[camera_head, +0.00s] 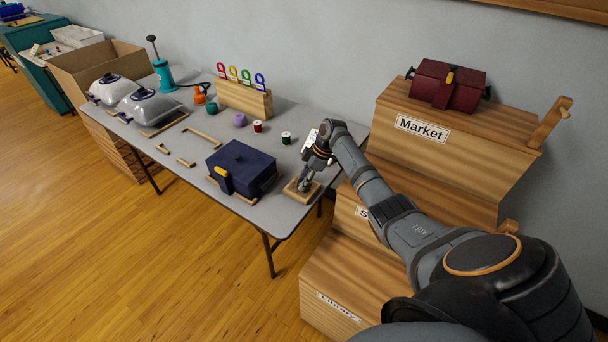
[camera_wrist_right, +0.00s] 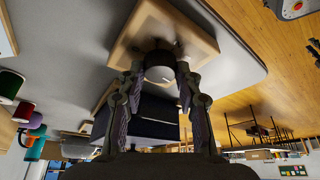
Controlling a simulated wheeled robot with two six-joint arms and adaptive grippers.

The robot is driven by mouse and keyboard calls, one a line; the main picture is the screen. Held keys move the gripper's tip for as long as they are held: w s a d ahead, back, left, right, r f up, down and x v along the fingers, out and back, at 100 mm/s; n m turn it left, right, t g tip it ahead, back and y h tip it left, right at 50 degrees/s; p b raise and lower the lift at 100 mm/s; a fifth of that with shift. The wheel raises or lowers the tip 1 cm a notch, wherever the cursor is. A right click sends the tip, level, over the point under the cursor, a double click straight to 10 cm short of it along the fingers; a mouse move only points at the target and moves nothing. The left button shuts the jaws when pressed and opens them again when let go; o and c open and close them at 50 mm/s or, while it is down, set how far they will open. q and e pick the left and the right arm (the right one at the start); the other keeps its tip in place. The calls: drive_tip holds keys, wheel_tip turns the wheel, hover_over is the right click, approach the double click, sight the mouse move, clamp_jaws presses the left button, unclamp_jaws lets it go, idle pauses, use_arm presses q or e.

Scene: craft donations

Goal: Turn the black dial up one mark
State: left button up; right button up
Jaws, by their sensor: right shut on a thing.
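The dial (camera_wrist_right: 160,60) is a small round knob, dark at the side with a pale face toward the camera, mounted on a square wooden board (camera_wrist_right: 196,30). In the head view the board (camera_head: 290,192) lies at the front right corner of the grey table. My right gripper (camera_head: 306,184) reaches down over it and hides most of the dial there. In the right wrist view the two fingers of my right gripper (camera_wrist_right: 160,76) are closed on the dial from either side. Any marks around the dial are too dark and small to read. My left gripper is not in view.
A navy box (camera_head: 241,168) with a yellow latch stands just left of the board. Thread spools (camera_head: 286,138) and a wooden rack (camera_head: 243,98) stand farther back. The stepped wooden bins (camera_head: 440,160) stand close on the right. The table's front edge is near the board.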

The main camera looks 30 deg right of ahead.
drive_tip(key=m+p, duration=0.2)
drive_tip(key=m+t+h+p, duration=0.1)
drive_tip(key=m+p, duration=0.1)
drive_tip(key=p, duration=0.1)
drive_tip(key=shift+s+a+r, duration=0.1)
drive_tip(key=shift+s+r, duration=0.05)
drive_tip(key=shift+r, duration=0.05)
drive_tip(key=shift+f+m+h+p, duration=0.2)
drive_tip(key=shift+m+h+p, duration=0.3)
drive_tip(key=shift+m+p, duration=0.85)
drive_tip(key=o, duration=1.1)
drive_tip(key=shift+o, duration=0.2)
